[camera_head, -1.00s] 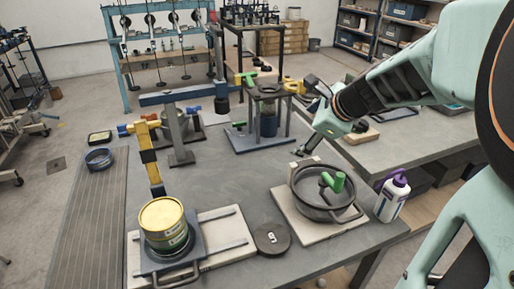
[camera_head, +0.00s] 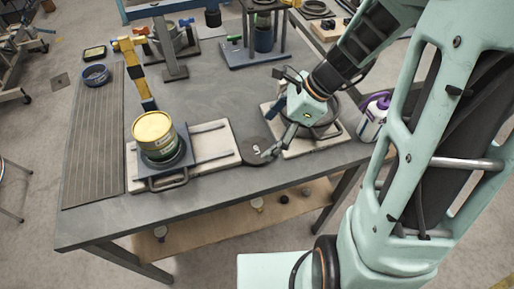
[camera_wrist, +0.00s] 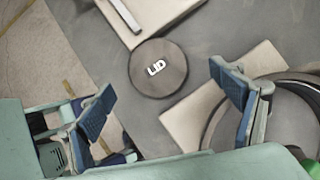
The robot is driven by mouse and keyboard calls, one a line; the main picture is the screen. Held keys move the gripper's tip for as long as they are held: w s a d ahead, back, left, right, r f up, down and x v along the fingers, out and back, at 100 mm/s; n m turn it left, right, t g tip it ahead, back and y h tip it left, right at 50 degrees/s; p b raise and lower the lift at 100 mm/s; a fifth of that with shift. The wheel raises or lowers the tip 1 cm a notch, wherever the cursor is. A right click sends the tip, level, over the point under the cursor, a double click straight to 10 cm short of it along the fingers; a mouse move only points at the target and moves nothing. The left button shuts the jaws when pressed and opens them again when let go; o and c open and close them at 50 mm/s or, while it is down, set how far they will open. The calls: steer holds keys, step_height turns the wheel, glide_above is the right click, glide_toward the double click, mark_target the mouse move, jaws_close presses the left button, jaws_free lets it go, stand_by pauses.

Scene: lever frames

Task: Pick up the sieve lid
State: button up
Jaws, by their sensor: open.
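The sieve lid (camera_head: 255,150) is a dark round disc marked "LID" in white. It lies flat on the grey table, beside the pale board under the yellow-topped can. In the wrist view the lid (camera_wrist: 158,68) is at the upper middle, fully in sight. My gripper (camera_wrist: 165,98) is open and empty, with its blue-padded fingers wide apart on either side below the lid. In the head view my gripper (camera_head: 274,115) is just right of the lid, over the pot's area; one finger reaches towards the lid's right edge and partly overlaps it.
The yellow-topped can (camera_head: 154,135) stands on the left board (camera_head: 217,137). A dark pot (camera_head: 327,130) sits on a pale plate, partly hidden by my arm. A purple-capped white bottle (camera_head: 372,122) is at right. The table's front edge is close to the lid.

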mark_target(257, 150)
steer(key=x, duration=0.4)
steer(key=b+x, duration=0.1)
steer(key=x, duration=0.1)
steer(key=shift+s+d, duration=0.2)
steer(key=shift+s, duration=0.1)
steer(key=c, duration=1.4)
steer(key=shift+o, duration=0.2)
